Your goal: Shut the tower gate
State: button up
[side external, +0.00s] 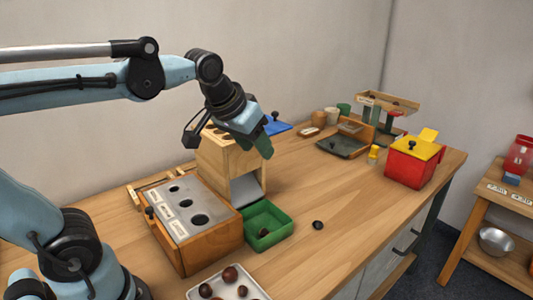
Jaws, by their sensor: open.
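The wooden tower (212,160) stands on the workbench left of centre. A grey metal plate (246,190) shows low on its front, above a green tray (280,236). I cannot tell whether this plate is the gate or a chute, or how far any gate is open. My gripper (266,146) is open, at the tower's upper right front corner, pointing down. It hides part of the tower's top and front. I cannot tell whether it touches the tower. Nothing shows between its fingers.
A wooden box with a holed metal top (178,192) stands left of the green tray. A white tray (238,275) holds several chestnuts. A small dark round thing (318,225) lies on the bench. A red box (408,170) stands right. The bench's front middle is mostly clear.

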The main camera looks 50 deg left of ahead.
jog(key=s+d+f+m+t, duration=0.1)
jog(key=s+d+f+m, duration=0.1)
jog(key=s+f, duration=0.3)
notch_tip(320, 180, down, 3)
jog(key=shift+s+r+h, duration=0.1)
jog(key=shift+s+h, duration=0.25)
jog(key=shift+h, duration=0.05)
notch_tip(320, 180, up, 19)
jog(key=n+g+y, duration=0.3)
jog(key=n+g, duration=0.1)
jog(key=n, duration=0.5)
send_over(275, 112)
jog(key=s+d, duration=0.4)
jog(key=x, duration=1.1)
jog(key=shift+w+a, duration=0.2)
jog(key=shift+a, duration=0.1)
grip_shut()
